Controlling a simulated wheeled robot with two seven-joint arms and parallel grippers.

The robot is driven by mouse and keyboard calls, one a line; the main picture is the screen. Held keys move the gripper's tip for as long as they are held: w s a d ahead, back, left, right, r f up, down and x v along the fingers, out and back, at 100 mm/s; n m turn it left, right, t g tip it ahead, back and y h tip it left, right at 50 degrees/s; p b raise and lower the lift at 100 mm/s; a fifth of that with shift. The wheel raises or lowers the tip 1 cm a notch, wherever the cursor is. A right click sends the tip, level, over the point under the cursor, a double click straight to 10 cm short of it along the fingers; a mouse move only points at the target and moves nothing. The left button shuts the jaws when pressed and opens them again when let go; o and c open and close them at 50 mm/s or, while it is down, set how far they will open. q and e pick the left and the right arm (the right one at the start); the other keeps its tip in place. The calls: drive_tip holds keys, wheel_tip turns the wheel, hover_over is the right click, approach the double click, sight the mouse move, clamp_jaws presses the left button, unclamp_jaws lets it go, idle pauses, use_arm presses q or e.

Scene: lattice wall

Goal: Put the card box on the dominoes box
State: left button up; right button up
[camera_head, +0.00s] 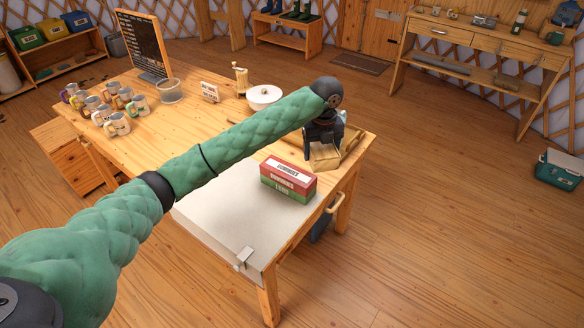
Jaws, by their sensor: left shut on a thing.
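My left arm reaches across the table from the left. Its gripper (322,150) is shut on a small tan-yellow box (325,158), apparently the card box, near the table's right end. The fingers and wrist cover part of this box. I cannot tell whether it touches the tabletop. A red and green box (287,182) with white labels, apparently the dominoes box, sits just in front and to the left of the gripper. Its lettering is too small to read surely. My right gripper is not in view.
Several mugs (117,124), a chalkboard (142,45), a glass bowl (170,92) and a white bowl (264,97) stand further back.

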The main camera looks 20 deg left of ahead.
use_arm(q)
drive_tip(key=shift+s+a, duration=0.1)
drive_tip(key=shift+a, duration=0.05)
drive_tip(key=shift+s+a, duration=0.1)
drive_tip(key=shift+a, duration=0.15)
drive_tip(key=p, duration=0.5)
hover_over(288, 170)
wheel_tip(288, 170, down, 7)
drive_tip(key=shift+r, duration=0.1)
drive_tip(key=shift+s+f+p, duration=0.15)
drive_tip(key=shift+f+p, duration=0.7)
drive_tip(key=shift+f, duration=1.2)
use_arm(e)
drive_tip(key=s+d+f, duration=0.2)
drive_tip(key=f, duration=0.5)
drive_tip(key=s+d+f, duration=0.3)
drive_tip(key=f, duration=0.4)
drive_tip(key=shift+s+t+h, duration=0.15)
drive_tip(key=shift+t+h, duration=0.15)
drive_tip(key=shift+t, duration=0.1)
use_arm(q)
drive_tip(key=o, duration=1)
drive_tip(key=shift+f, duration=0.1)
drive_tip(key=shift+o, duration=0.2)
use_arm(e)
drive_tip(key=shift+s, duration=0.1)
